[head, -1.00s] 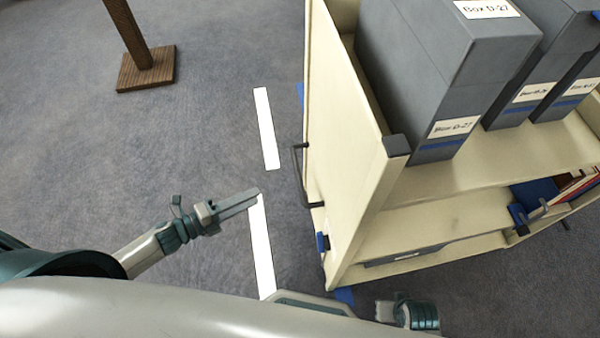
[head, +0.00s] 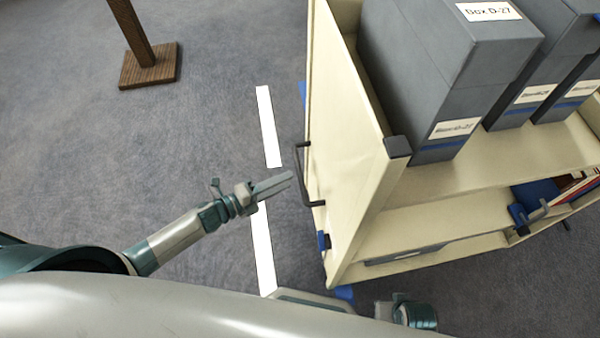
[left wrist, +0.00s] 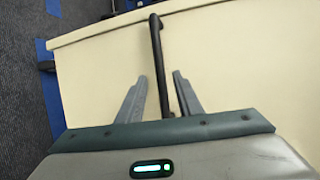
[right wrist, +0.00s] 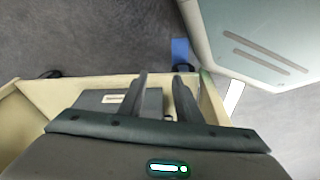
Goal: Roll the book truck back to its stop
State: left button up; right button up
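The cream book truck (head: 352,225) stands at the right in the head view, carrying grey archival boxes. A dark bar handle (head: 303,180) is fixed to its left end panel. My left gripper (head: 290,178) is at this handle. In the left wrist view its two fingers (left wrist: 159,78) are spread on either side of the handle bar (left wrist: 156,50), with gaps visible. My right gripper (right wrist: 160,76) is open in the right wrist view, above the truck's shelf area, with nothing seen between its fingers. In the head view its fingers are hidden. I cannot make out a stop for certain.
White floor strips (head: 264,245) run left of the truck. Blue marks (head: 344,292) show on the floor by its near corner. A wooden post on a square base (head: 148,66) stands at the upper left.

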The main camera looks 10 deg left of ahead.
aim_at(300, 172)
pick_arm(q)
jog(key=x, duration=0.6)
jog(key=shift+w+d+f, duration=0.1)
jog(key=shift+w+d, duration=0.1)
jog(key=shift+d, duration=0.1)
grip_shut()
